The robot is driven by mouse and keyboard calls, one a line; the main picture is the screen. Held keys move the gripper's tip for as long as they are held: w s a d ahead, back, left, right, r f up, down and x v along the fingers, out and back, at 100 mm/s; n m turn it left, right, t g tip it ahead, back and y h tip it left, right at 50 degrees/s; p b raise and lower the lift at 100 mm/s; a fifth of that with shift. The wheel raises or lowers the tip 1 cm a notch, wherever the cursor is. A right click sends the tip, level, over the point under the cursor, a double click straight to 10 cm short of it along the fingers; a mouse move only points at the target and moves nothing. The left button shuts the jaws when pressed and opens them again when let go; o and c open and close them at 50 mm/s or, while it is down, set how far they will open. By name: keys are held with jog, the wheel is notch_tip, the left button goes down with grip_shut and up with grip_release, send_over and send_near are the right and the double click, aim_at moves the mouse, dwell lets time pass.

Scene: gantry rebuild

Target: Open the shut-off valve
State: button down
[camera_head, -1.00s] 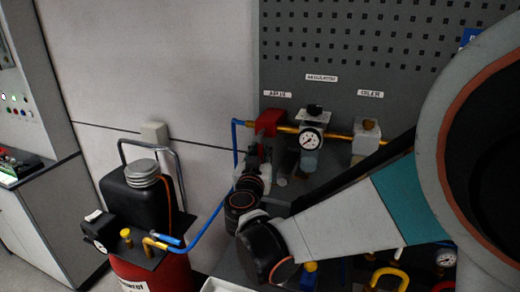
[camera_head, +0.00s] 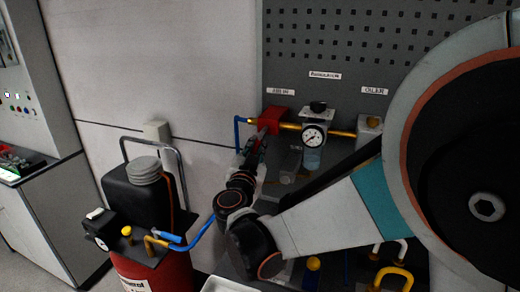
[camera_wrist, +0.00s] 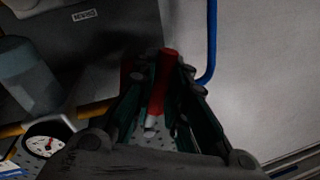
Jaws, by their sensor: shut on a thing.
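The red shut-off valve (camera_head: 280,116) sits on the brass air line under the left label on the grey panel, where a blue hose joins it. In the wrist view its red handle (camera_wrist: 163,82) lies between the two dark green fingers of my gripper (camera_wrist: 164,68). My gripper (camera_head: 257,146) reaches up to the valve from below and is shut on the handle. More red shows behind the left finger. The fingers hide part of the handle and valve body, so its exact angle is hard to tell.
Right of the valve are the regulator with a round gauge (camera_head: 314,136) and the oiler (camera_head: 370,127), partly behind my arm. A blue hose (camera_head: 203,229) runs down to a red tank (camera_head: 162,272) at lower left.

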jog(key=shift+w+a+r+m+t+h, duration=0.1)
jog(key=shift+a+r+m+h, duration=0.15)
jog(key=shift+m, duration=0.55)
jog(key=shift+w+a+r+m+t, duration=0.15)
jog(key=shift+a+m, duration=0.2)
jog(key=shift+m, duration=0.45)
jog(key=shift+a+r+m+t+h, duration=0.1)
jog(key=shift+a+r+m+h, duration=0.15)
jog(key=shift+m, duration=0.55)
jog(key=c, duration=1.6)
grip_release()
jog(key=v, duration=0.7)
jog(key=shift+s, duration=0.25)
jog(key=shift+a, duration=0.1)
